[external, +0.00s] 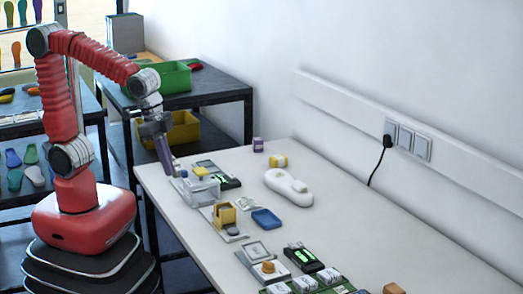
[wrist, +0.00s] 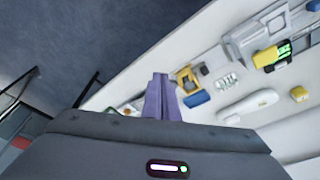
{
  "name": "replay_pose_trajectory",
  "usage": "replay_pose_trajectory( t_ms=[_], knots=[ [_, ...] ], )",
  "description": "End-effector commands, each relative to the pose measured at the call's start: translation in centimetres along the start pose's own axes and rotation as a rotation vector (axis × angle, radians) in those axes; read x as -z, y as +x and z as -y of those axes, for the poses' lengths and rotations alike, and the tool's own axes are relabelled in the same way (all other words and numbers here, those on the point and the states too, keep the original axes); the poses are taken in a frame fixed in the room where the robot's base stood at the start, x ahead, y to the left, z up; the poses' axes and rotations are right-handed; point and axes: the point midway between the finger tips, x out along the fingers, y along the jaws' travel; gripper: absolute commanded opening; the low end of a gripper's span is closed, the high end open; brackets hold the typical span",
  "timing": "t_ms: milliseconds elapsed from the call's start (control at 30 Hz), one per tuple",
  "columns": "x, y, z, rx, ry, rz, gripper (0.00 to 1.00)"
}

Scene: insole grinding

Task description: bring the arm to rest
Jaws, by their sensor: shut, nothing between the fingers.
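My gripper (external: 163,158) points down beside the left edge of the white table (external: 340,225), close to a clear container (external: 196,188). In the wrist view my gripper's purple fingers (wrist: 162,97) are together with nothing between them. The fingers appear apart from the things on the table, though the exact gap to the clear container cannot be told.
Dark shelves behind my arm hold a green bin (external: 172,78) and a yellow bin (external: 181,130). A cable hangs from the wall sockets (external: 408,139).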

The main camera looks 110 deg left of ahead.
Motion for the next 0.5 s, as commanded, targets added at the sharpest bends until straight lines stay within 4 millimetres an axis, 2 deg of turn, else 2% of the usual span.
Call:
replay_pose_trajectory(
  t_ms=[200, 500],
  knots=[
    [-4.0, -1.4, 0.0, -0.012, 0.002, -0.047, 0.0],
    [-8.2, -3.0, 0.2, -0.021, -0.023, -0.126, 0.0]
  ],
)
